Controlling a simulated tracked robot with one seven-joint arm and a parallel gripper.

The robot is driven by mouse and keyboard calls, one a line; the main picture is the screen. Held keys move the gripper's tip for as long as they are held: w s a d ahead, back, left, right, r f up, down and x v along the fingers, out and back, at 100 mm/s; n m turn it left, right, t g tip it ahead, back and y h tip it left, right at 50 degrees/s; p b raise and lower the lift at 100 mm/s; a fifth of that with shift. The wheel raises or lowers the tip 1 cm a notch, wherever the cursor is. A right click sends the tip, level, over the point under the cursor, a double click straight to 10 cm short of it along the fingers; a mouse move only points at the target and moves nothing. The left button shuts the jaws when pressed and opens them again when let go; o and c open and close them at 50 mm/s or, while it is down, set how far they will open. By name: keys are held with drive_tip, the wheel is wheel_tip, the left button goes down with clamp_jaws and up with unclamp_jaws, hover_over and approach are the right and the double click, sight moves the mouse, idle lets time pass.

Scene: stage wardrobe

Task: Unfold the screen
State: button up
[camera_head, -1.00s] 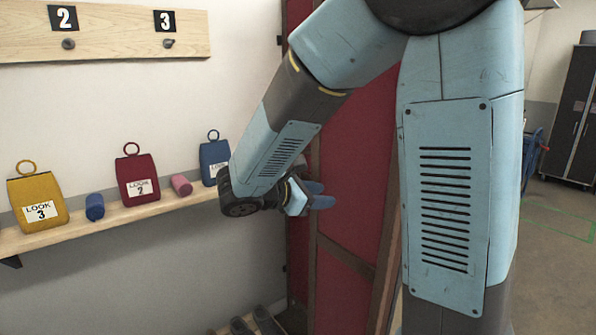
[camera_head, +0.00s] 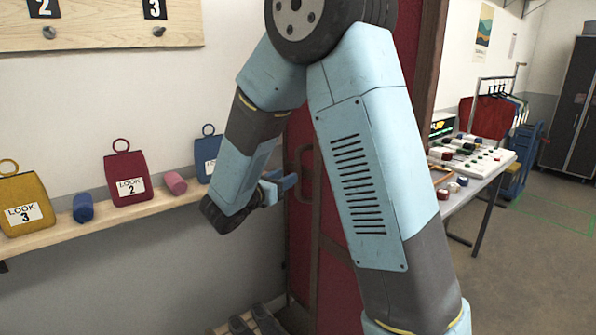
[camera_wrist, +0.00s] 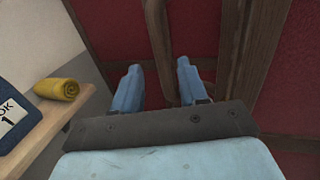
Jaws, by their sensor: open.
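The folding screen (camera_head: 334,215), with red panels in brown wooden frames, stands upright behind my arm, which hides much of it. In the wrist view its red panel (camera_wrist: 210,30) and brown frame bars fill most of the picture. A dark upright handle (camera_head: 299,168) shows on the panel in the head view. My gripper (camera_head: 286,184) is open in front of the panel, close to this handle. In the wrist view my gripper (camera_wrist: 159,78) has its two blue fingers apart, with a brown bar (camera_wrist: 159,45) showing between them. I cannot tell whether they touch it.
A wooden shelf (camera_head: 130,209) at left holds yellow, red and blue tagged bags and small rolls. A yellow roll (camera_wrist: 56,89) shows at left in the wrist view. A peg board hangs above. Shoes stand below. A white table (camera_head: 480,165) stands right; floor beyond is open.

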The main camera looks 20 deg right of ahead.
sight(296, 171)
drive_tip(key=x, duration=0.7)
drive_tip(key=shift+d, duration=0.2)
drive_tip(key=shift+c, duration=0.3)
clamp_jaws()
